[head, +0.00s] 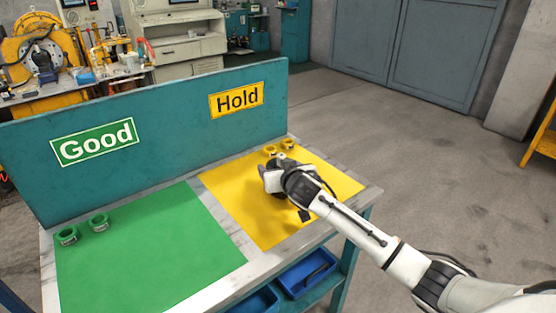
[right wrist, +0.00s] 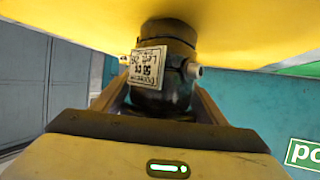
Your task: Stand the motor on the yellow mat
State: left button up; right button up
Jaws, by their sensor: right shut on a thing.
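The yellow mat (head: 312,178) lies on the right half of the bench, below the "Hold" sign. My right gripper (head: 268,180) is over its middle. In the right wrist view, which is upside down, the gripper (right wrist: 165,100) is shut on the motor (right wrist: 178,92), a dark cylinder with a white label and small pale side fittings. The motor's far end meets the yellow surface in that view; I cannot tell whether it touches. In the head view the gripper hides most of the motor. My left gripper is not in view.
Two yellow rings (head: 270,151) stand at the mat's back edge, close behind my gripper. A green mat (head: 150,260) with two green rings (head: 67,236) lies to the left. A teal panel (head: 180,95) walls the bench's back. Blue bins (head: 306,272) sit below.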

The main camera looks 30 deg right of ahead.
jog(key=shift+w+r, duration=0.1)
jog(key=shift+r, duration=0.05)
jog(key=o, duration=1.7)
jog(key=shift+f, duration=0.45)
jog(key=o, duration=0.4)
jog(key=shift+r, duration=0.2)
jog(key=v, duration=1.2)
jog(key=shift+p, duration=0.35)
